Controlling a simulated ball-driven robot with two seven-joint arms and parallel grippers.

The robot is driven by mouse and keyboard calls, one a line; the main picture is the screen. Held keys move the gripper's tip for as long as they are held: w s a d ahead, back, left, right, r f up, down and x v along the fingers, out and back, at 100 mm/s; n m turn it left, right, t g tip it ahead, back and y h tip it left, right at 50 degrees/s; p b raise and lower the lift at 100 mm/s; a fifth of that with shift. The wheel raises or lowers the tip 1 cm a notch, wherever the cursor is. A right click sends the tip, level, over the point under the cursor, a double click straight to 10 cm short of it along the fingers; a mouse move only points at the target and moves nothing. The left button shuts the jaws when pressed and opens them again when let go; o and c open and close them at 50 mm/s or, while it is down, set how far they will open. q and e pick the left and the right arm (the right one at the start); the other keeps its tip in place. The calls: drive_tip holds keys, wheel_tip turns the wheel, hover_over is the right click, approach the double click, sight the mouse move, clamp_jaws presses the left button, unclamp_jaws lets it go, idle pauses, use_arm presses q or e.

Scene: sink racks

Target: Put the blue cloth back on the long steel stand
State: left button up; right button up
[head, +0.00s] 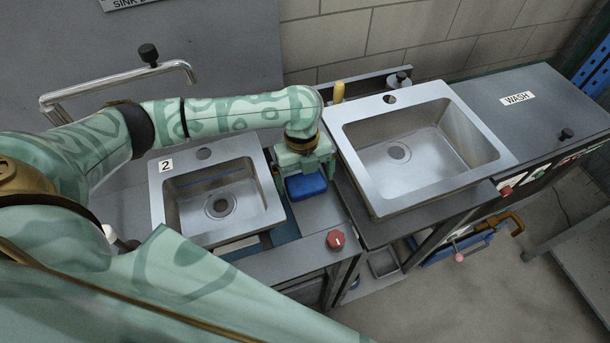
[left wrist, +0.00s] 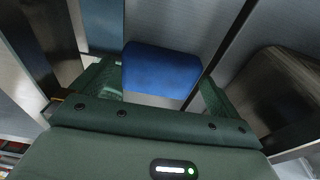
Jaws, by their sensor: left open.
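A blue folded piece (head: 306,186), which looks like the blue cloth, is on the grey counter between the two sinks. It also shows as a blue pad (left wrist: 160,72) in the left wrist view, between my two green fingers. My left gripper (head: 303,168) is over it, pointing down, with its fingers open on either side. I cannot tell whether a finger touches the cloth. I cannot tell which surface is the long steel stand. My right gripper does not show.
A small sink marked 2 (head: 157,205) is left of my gripper, and a larger steel sink (head: 470,130) is right. A red knob (head: 335,239) is on the counter front. A yellow-handled item (head: 338,91) stands behind. A bent steel rail (head: 110,86) is at left.

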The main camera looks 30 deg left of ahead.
use_arm(q)
wheel_tip(320, 180, up, 12)
drive_tip(key=w+a+p, duration=0.1)
drive_tip(key=p, duration=0.3)
drive_tip(key=shift+w+a, duration=0.15)
